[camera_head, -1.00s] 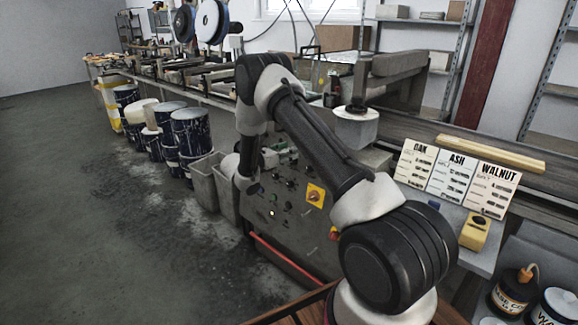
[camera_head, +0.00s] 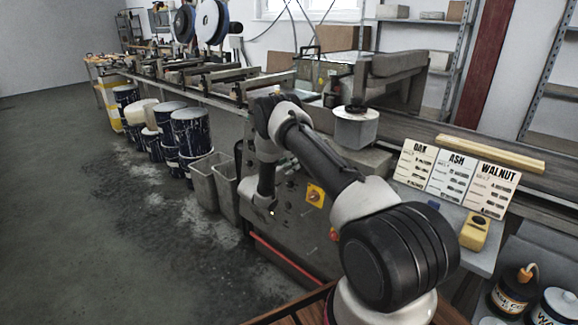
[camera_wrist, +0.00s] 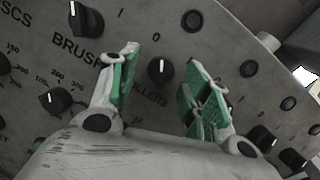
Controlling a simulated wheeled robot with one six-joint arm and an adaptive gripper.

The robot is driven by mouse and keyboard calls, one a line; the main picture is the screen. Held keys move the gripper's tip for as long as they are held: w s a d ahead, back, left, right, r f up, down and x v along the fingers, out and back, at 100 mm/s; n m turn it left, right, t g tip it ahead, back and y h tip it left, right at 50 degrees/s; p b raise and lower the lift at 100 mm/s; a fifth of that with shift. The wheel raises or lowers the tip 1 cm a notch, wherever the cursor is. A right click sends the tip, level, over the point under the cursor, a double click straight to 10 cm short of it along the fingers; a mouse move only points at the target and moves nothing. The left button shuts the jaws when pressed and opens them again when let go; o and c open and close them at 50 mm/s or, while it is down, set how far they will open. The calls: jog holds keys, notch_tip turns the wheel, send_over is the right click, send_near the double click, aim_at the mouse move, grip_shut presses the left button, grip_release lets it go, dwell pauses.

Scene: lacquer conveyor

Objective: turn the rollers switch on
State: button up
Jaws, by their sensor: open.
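The rollers switch (camera_wrist: 160,70) is a black rotary knob on the grey control panel (camera_wrist: 225,28), with a "0" printed above it. Its white pointer mark seems to face up toward the "0". Part of the "ROLLERS" lettering shows below it, partly covered by a finger. My gripper (camera_wrist: 160,62) is open, its green-padded fingers on either side of the knob in the wrist view. I cannot tell whether they touch the panel. In the head view my gripper (camera_head: 264,208) is at the front of the panel, and my arm hides much of the panel.
A "BRUSH" knob (camera_wrist: 86,20) and a dial knob (camera_wrist: 55,100) lie left of the switch. Round black buttons (camera_wrist: 192,20) and more knobs lie right. In the head view a yellow-backed switch (camera_head: 315,195) is near my arm, and grey bins (camera_head: 213,180) stand left.

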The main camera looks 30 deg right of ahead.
jog(key=shift+c, duration=0.5)
jog(key=c, duration=0.9)
jog(key=shift+c, duration=0.2)
jog(key=shift+m, duration=0.5)
jog(key=m+g, duration=0.1)
jog(key=m, duration=0.3)
jog(key=m+g+h, duration=0.1)
jog(key=m, duration=0.3)
jog(key=m+g, duration=0.1)
jog(key=m, duration=0.4)
jog(key=shift+w+a, duration=0.1)
jog(key=shift+w, duration=0.25)
jog(key=o, duration=1)
